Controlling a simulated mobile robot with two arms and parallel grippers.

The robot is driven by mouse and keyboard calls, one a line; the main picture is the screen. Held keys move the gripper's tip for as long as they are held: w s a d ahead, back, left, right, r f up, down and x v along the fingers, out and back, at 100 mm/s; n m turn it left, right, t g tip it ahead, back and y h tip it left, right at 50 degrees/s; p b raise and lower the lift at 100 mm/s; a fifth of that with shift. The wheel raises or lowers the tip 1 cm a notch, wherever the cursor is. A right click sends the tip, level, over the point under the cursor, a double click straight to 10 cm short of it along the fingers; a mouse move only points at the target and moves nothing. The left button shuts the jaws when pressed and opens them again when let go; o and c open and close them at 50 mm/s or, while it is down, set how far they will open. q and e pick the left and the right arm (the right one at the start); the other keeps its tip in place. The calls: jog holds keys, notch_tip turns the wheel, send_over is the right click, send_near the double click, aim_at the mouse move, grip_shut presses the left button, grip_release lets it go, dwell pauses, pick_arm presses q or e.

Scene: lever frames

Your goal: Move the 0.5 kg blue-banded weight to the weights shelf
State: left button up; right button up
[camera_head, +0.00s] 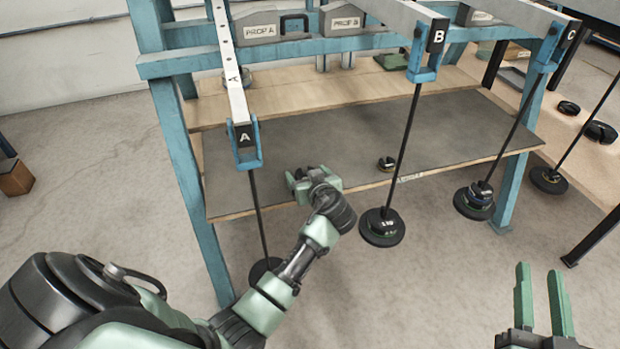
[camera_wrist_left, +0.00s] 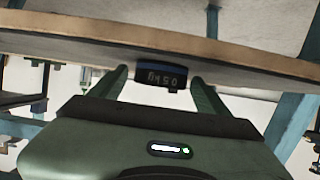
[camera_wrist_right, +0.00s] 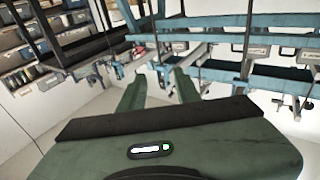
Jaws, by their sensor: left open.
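The blue-banded weight (camera_wrist_left: 162,76) shows in the left wrist view as a dark piece with an upside-down light label. It lies between my left fingertips, with visible gaps beside it, at the edge of the wooden board. In the head view, my left gripper (camera_head: 313,179) is at the front edge of the weights shelf (camera_head: 345,140), a dark-topped board; the gripper mostly hides the weight there. My left gripper is open. My right gripper (camera_head: 541,290) is open and empty at the lower right, away from the shelf.
A small dark weight (camera_head: 387,164) sits on the shelf right of my left gripper. Beams A, B and C carry hanging rods with round weights; the B rod's stack (camera_head: 382,226) hangs in front of the shelf. A blue post (camera_head: 185,165) stands left. The shelf's middle is clear.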

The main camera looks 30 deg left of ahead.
pick_arm(q)
jog(key=p+v, duration=0.1)
jog(key=v, duration=0.2)
jog(key=shift+d+r, duration=0.15)
jog(key=s+d+r+m+t+h, duration=0.1)
jog(key=s+d+r+m+h, duration=0.1)
jog(key=s+d+m+h, duration=0.4)
jog(key=s+d+r+m+t+h+p, duration=0.1)
jog(key=s+d+m+h, duration=0.5)
jog(key=s+d, duration=0.7)
jog(key=shift+r+t+p, duration=0.3)
jog(key=shift+r+t, duration=0.1)
jog(key=shift+r, duration=0.4)
pick_arm(e)
jog(key=s+d+f+g+h, duration=0.1)
jog(key=s+f+g, duration=0.1)
jog(key=f, duration=0.4)
jog(key=s+d+f+g+h, duration=0.1)
jog(key=s+f+g, duration=0.1)
jog(key=f+g, duration=0.3)
jog(key=shift+d+f, duration=0.4)
jog(key=shift+f, duration=0.15)
